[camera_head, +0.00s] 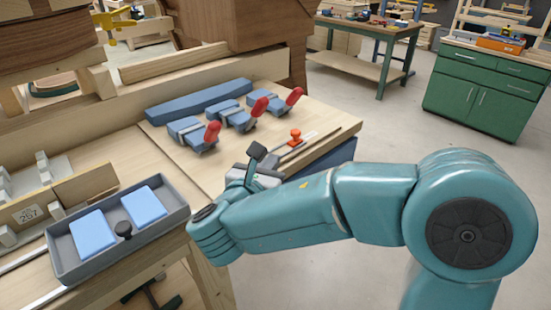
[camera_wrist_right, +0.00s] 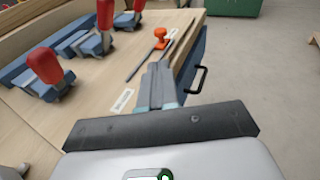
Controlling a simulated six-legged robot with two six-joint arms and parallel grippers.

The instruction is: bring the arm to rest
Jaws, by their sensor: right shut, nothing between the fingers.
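My right arm comes in from the right of the head view. Its right gripper (camera_head: 256,160) is over the near right part of the wooden bench board. In the wrist view the right gripper's fingers (camera_wrist_right: 158,85) are together with nothing between them. They point toward the board's right edge, next to a drawer side with a black handle. Whether the fingertips touch the board I cannot tell. My left gripper is not in view.
Blue clamps with red handles (camera_head: 243,117) stand on the board (camera_head: 225,165). An orange-topped tool (camera_head: 295,135) lies near the gripper. A grey tray (camera_head: 60,262) with two blue blocks (camera_head: 143,206) is at left. Open floor (camera_head: 390,130) lies to the right, before a green cabinet (camera_head: 480,98).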

